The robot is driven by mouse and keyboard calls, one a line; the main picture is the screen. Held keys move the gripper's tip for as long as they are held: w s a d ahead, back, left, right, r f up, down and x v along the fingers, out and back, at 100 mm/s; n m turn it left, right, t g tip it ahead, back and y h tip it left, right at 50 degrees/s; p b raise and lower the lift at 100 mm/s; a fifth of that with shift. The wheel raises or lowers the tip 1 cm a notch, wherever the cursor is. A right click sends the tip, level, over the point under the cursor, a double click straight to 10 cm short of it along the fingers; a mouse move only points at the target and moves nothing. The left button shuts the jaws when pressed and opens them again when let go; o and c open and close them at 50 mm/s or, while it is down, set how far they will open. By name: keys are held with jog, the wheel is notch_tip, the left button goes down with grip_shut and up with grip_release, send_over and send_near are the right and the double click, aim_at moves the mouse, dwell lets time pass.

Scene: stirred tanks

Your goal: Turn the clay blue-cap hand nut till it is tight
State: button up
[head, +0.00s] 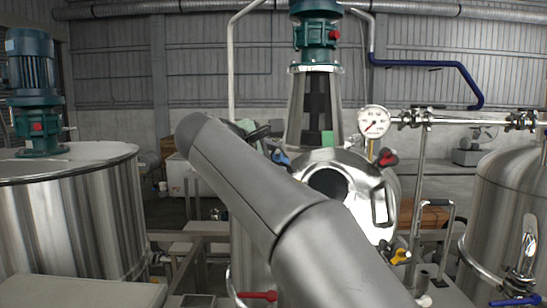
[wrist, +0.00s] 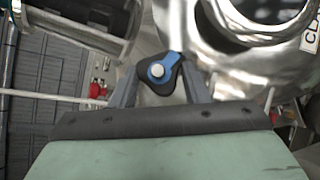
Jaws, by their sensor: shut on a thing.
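The clay blue-cap hand nut (wrist: 170,62) shows in the wrist view as a dark lobed knob with a blue cap and a pale round centre. My gripper (wrist: 158,74) has one finger on each side of it and is shut on it. In the head view the blue nut (head: 281,158) is a small blue spot at the left of the middle tank's lid (head: 350,165). My arm hides part of the lid there. My gripper (head: 262,133) shows only partly behind my arm. A cut-off label starting "CL" (wrist: 312,33) is on the tank in the wrist view.
A red-cap nut (head: 388,157) and a yellow-cap nut (head: 400,257) sit elsewhere on the lid, around a dark round opening (head: 328,182). A pressure gauge (head: 374,121) and pipes stand right of the motor (head: 316,33). Steel tanks stand left (head: 75,225) and right (head: 505,205).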

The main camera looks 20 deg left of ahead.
jog(key=shift+m+g, duration=0.5)
jog(key=shift+m, duration=0.3)
jog(key=shift+r, duration=0.1)
jog(key=o, duration=1)
jog(key=v, duration=1.7)
jog(key=shift+s+a+r, duration=0.1)
jog(key=shift+a+r, duration=0.05)
jog(key=shift+a, duration=0.1)
